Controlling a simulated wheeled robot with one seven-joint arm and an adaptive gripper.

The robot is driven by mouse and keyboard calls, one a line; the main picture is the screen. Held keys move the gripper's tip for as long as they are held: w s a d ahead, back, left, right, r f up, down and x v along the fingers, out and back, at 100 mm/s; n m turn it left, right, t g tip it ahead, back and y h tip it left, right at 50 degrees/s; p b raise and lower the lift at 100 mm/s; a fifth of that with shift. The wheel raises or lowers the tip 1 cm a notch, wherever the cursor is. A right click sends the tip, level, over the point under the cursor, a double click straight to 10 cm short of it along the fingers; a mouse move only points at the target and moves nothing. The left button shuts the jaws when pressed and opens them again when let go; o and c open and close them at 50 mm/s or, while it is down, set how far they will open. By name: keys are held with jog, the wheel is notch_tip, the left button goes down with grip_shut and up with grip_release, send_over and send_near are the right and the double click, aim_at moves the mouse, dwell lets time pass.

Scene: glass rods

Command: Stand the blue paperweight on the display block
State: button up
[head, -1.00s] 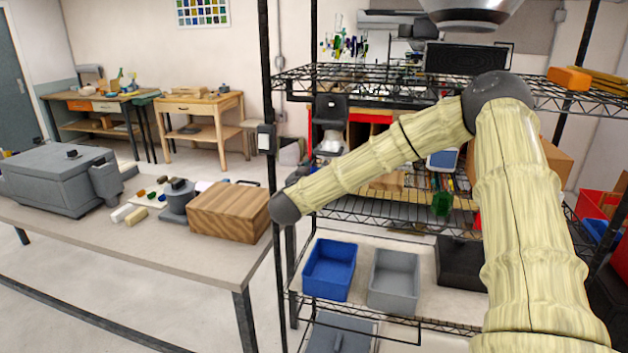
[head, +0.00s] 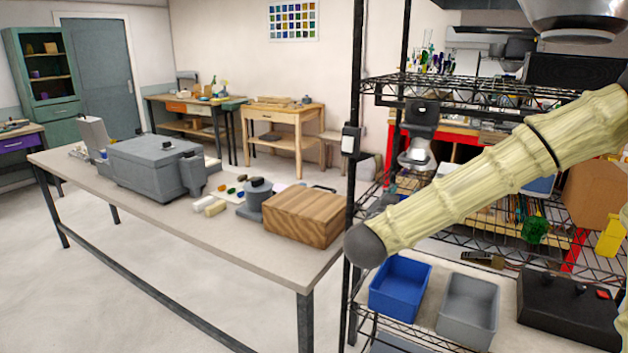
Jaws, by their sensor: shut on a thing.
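My gripper is not in view, and neither is anything it holds. My arm (head: 500,175) crosses the right side of the head view, with a dark rounded joint at its lower left end. I cannot make out the blue paperweight for certain. A wooden block-like box (head: 303,215) sits on the near right end of the long grey table (head: 262,262). A pale upright block (head: 93,133) stands at the table's far left end with small things around it. I cannot tell which, if either, is the display block.
A grey lidded box (head: 150,168) and a grey round pot (head: 256,202) stand on the table, with small coloured pieces between them. A wire rack on the right holds a blue bin (head: 399,287) and a grey bin (head: 467,310). Open floor lies left of the table.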

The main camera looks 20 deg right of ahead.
jog(key=w+a+f+n+t+y, duration=0.1)
jog(key=a+f+n+t+y, duration=0.3)
jog(key=a+f, duration=0.7)
jog(key=a+f+n+t+y, duration=0.2)
jog(key=a+f+n+y, duration=0.35)
jog(key=f, duration=0.75)
jog(key=s+a+f+y, duration=0.2)
jog(key=s+a+f, duration=0.3)
jog(key=f, duration=0.2)
jog(key=s+a+f+y, duration=0.2)
jog(key=s+a+f, duration=0.3)
jog(key=f, duration=0.3)
jog(key=shift+s+a+n+t, duration=0.2)
jog(key=shift+s+n+t, duration=0.05)
jog(key=shift+n+t, duration=0.1)
jog(key=shift+s+f+y, duration=0.1)
jog(key=shift+f+y, duration=0.05)
jog(key=shift+y, duration=0.1)
